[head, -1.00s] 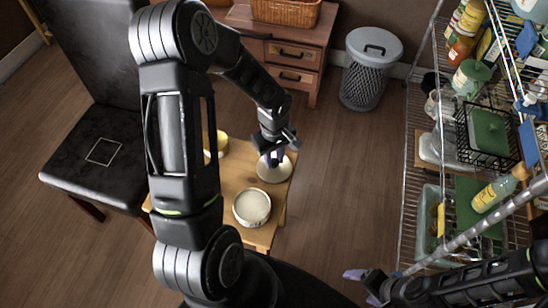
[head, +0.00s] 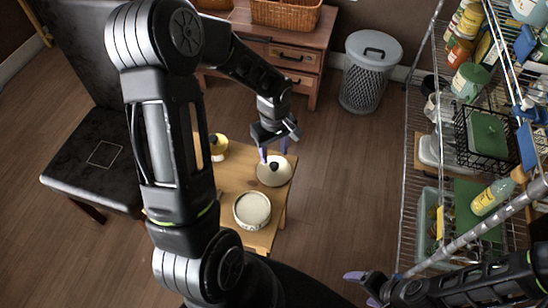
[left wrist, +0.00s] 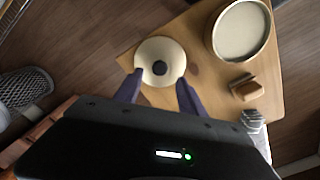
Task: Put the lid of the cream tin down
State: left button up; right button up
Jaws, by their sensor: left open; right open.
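The cream lid (head: 274,171), a round disc with a dark knob, lies on the small wooden table (head: 233,180) near its right edge. It also shows in the left wrist view (left wrist: 160,62). The open cream tin (head: 252,209) stands on the table in front of the lid, apart from it. My left gripper (head: 274,157) is open above the lid, and in the left wrist view its two fingers (left wrist: 157,90) spread on either side of the lid's near part, clear of the knob. My right gripper (head: 362,288) is open and empty near the bottom, beside the shelf.
A yellow pot with a dark knob (head: 218,145) stands further back on the table, and a small brown block (left wrist: 246,88) shows beside the tin. A black chair (head: 105,150), grey bin (head: 371,72) and drawer cabinet (head: 290,50) surround the table. A loaded wire rack (head: 408,160) stands at right.

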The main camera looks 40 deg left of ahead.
aim_at(274, 165)
pick_arm(q)
notch_tip(274, 165, up, 7)
jog(key=shift+f, duration=0.2)
dwell(0.7)
jog(key=s+d+f+m+h, duration=0.2)
jog(key=s+d+f+m, duration=0.15)
jog(key=d+f, duration=0.55)
jog(key=s+d+f+m+h, duration=0.2)
jog(key=s+d+f+m, duration=0.15)
jog(key=d+f, duration=0.55)
jog(key=s+d+f+m, duration=0.3)
jog(key=s+d+m, duration=0.1)
jog(key=s+d, duration=0.3)
jog(key=shift+s+f+t, duration=0.2)
jog(key=shift+f+t, duration=0.15)
jog(key=shift+t, duration=0.05)
